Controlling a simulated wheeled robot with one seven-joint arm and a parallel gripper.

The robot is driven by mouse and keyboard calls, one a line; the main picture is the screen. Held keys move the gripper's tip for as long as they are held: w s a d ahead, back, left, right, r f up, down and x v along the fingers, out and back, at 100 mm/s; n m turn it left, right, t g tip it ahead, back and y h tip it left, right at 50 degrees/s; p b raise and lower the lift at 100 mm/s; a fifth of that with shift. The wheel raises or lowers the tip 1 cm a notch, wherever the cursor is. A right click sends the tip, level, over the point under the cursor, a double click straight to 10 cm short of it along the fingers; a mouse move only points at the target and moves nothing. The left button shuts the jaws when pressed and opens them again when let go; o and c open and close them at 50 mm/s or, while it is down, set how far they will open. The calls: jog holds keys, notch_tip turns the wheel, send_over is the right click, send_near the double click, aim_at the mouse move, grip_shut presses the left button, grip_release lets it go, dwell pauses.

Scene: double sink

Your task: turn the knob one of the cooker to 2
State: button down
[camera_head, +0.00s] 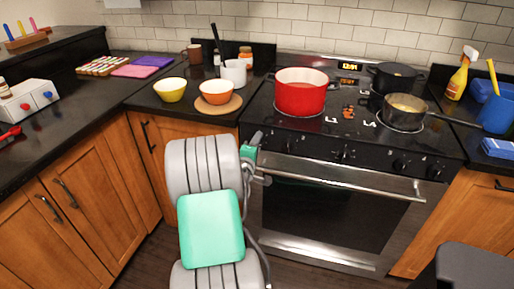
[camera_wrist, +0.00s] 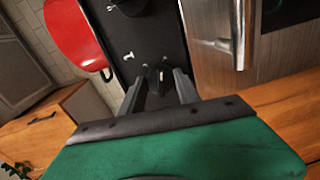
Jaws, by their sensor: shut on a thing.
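The cooker (camera_head: 300,206) has a black front panel with a row of knobs above the oven handle (camera_head: 330,178). My gripper (camera_head: 260,140) is at the left end of this panel. In the wrist view my gripper (camera_wrist: 165,88) has one finger on each side of a small dark knob (camera_wrist: 163,76) and is shut on it. The knob's mark and setting cannot be read. Other knobs stay free along the panel, such as one near the middle (camera_head: 345,153).
A red pot (camera_head: 300,97), a black pot (camera_head: 394,79) and a pan (camera_head: 403,112) stand on the cooktop. The oven handle sticks out below the knobs. Bowls, a white mug (camera_head: 233,73) and a board are on the left counter; a spray bottle (camera_head: 459,77) is at right.

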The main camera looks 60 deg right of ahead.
jog(key=shift+f+m+b, duration=0.1)
jog(key=shift+m+b, duration=0.65)
jog(key=shift+m, duration=0.35)
jog(key=c, duration=0.9)
grip_release()
jog(key=a, duration=0.2)
jog(key=s+a, duration=0.1)
jog(key=a, duration=0.4)
jog(key=shift+s+a+r+b, duration=0.25)
jog(key=shift+a+b, duration=0.1)
